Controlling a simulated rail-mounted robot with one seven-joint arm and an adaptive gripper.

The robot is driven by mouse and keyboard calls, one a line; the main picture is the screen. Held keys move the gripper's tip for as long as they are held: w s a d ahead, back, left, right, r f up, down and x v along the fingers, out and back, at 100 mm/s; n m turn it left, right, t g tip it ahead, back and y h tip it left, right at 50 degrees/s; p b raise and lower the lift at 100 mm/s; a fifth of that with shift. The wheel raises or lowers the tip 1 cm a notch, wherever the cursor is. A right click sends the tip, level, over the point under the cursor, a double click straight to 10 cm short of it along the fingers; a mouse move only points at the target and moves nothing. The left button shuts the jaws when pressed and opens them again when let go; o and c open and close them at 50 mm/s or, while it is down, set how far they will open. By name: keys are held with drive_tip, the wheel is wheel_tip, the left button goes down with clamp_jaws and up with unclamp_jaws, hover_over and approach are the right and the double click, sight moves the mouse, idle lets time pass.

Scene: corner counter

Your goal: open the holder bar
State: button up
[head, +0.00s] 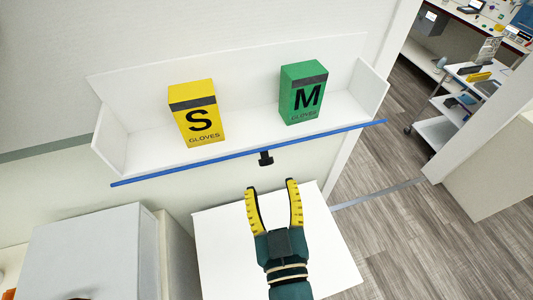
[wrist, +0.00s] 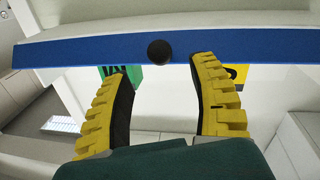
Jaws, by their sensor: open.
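The holder bar (head: 225,157) is a long blue strip along the front of a white wall shelf, with a small black knob (head: 265,158) at its middle. In the wrist view the blue bar (wrist: 80,54) crosses the top, and the round black knob (wrist: 160,51) faces the camera. My gripper (head: 271,185) is open and empty, its yellow-ridged fingers pointing at the bar from just below the knob. In the wrist view the knob appears between and just beyond the fingertips (wrist: 160,65). No contact with the bar or knob is visible.
A yellow "S" glove box (head: 199,121) and a green "M" glove box (head: 302,98) stand on the white shelf (head: 150,135) behind the bar. A white surface (head: 220,245) lies beneath my gripper. A grey box-like unit (head: 85,250) stands at lower left. Open floor is at right.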

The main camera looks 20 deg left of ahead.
sight(266, 159)
drive_tip(key=p+x, duration=0.1)
drive_tip(key=x, duration=0.6)
drive_tip(key=shift+w+a, duration=0.15)
drive_tip(key=shift+w, duration=0.05)
clamp_jaws()
